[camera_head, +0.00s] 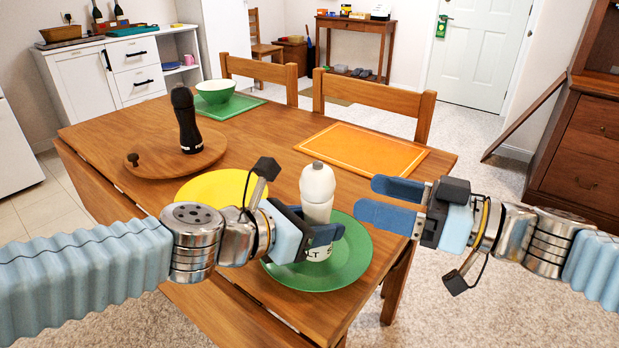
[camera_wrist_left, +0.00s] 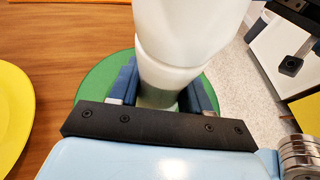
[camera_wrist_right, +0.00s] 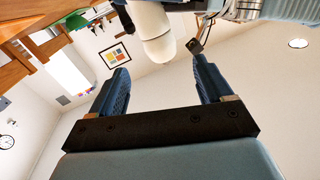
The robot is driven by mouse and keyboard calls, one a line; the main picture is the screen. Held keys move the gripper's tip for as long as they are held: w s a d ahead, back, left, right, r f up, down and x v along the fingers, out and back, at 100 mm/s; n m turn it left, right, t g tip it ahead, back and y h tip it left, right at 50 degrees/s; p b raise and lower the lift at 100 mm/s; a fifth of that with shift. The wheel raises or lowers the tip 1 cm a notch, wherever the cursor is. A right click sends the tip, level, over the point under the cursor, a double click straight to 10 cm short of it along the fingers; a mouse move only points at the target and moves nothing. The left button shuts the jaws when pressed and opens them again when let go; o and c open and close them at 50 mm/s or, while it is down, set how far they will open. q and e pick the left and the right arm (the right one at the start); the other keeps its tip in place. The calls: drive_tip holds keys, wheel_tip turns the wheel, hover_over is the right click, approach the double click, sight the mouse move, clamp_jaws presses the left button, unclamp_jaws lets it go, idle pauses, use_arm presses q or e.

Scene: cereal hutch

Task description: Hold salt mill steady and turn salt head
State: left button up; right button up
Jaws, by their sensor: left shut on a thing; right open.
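The white salt mill (camera_head: 317,190) stands upright on the green plate (camera_head: 350,262) near the table's front right. Its rounded head (camera_head: 318,178) is on top, and part of a dark label shows low on the body. My left gripper (camera_head: 325,235) is shut around the lower body; in the left wrist view its fingers sit on both sides of the mill (camera_wrist_left: 180,60). My right gripper (camera_head: 385,202) is open and empty, to the right of the mill at about head height, apart from it. The mill's head also shows beyond the open fingers in the right wrist view (camera_wrist_right: 157,40).
A black pepper mill (camera_head: 188,125) stands on a round wooden board (camera_head: 150,165). A yellow plate (camera_head: 205,188), an orange placemat (camera_head: 360,150) and a green bowl (camera_head: 215,92) are also on the wooden table. Chairs (camera_head: 420,108) stand at the far side. Space right of the table is free.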

sight(308, 179)
drive_tip(key=x, duration=1.1)
drive_tip(key=shift+a, duration=0.2)
drive_tip(key=c, duration=1)
drive_tip(key=shift+w+d+r+m+t+h, duration=0.1)
drive_tip(key=shift+m+t+h, duration=0.85)
drive_tip(key=shift+t, duration=0.35)
drive_tip(key=shift+w+d+r+m+t+h, duration=0.1)
drive_tip(key=shift+m+t+h, duration=0.65)
drive_tip(key=shift+m+t, duration=0.45)
drive_tip(key=shift+t+h, duration=0.5)
drive_tip(key=shift+f+m, duration=0.1)
drive_tip(key=shift+m, duration=0.15)
drive_tip(key=o, duration=1)
